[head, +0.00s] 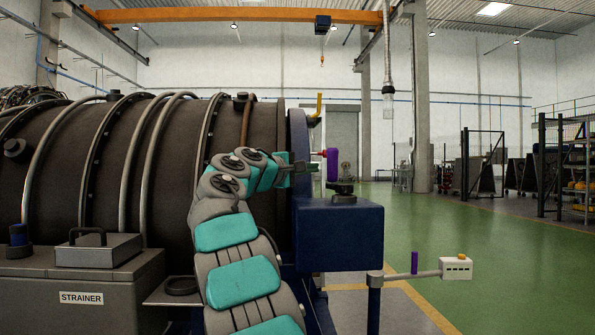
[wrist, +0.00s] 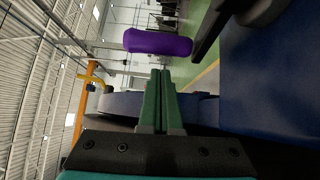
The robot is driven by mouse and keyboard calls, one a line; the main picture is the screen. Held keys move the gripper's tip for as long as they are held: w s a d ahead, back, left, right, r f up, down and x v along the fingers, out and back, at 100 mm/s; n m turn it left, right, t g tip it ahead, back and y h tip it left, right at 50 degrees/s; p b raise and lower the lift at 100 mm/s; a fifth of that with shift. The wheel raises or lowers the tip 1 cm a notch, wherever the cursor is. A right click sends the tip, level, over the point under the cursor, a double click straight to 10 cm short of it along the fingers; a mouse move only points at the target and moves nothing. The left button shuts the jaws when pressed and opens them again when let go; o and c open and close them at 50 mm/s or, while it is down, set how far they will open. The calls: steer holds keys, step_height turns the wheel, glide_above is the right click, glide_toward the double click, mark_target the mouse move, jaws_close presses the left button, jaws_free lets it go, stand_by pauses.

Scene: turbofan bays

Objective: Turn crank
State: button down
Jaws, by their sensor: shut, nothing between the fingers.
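The crank has an upright purple handle (head: 333,165) and a dark hub (head: 343,192) on top of a blue box (head: 340,237). The purple handle also shows in the wrist view (wrist: 158,42), just past my fingertips, with the dark crank arm (wrist: 208,32) to its right. My gripper (head: 314,167) is just left of the handle in the head view. Its green fingers (wrist: 161,73) are together and empty, pointing toward the handle. A small gap shows between the fingertips and the handle in the wrist view; contact is not visible.
A large dark engine casing (head: 150,160) fills the left. A yellow lever (head: 317,105) stands behind my gripper. A grey strainer box (head: 85,285) is at lower left. A white box (head: 456,268) on a post arm is at lower right. The green floor (head: 480,240) on the right is open.

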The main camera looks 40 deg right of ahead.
steer(key=shift+s+d, duration=0.4)
steer(key=shift+d, duration=0.35)
steer(key=shift+d+r+m+g+p, duration=0.3)
steer(key=shift+g+p, duration=0.3)
steer(key=shift+p, duration=0.35)
steer(key=shift+w+d+g+h+p, duration=0.1)
steer(key=shift+g+h+p, duration=0.25)
steer(key=shift+p, duration=0.2)
steer(key=shift+d+f+m+g+p, duration=0.1)
steer(key=shift+d+m+g+p, duration=0.2)
steer(key=shift+m+p, duration=0.2)
steer(key=shift+d+f+g, duration=0.1)
steer(key=shift+f+g, duration=0.15)
steer(key=shift+g, duration=0.1)
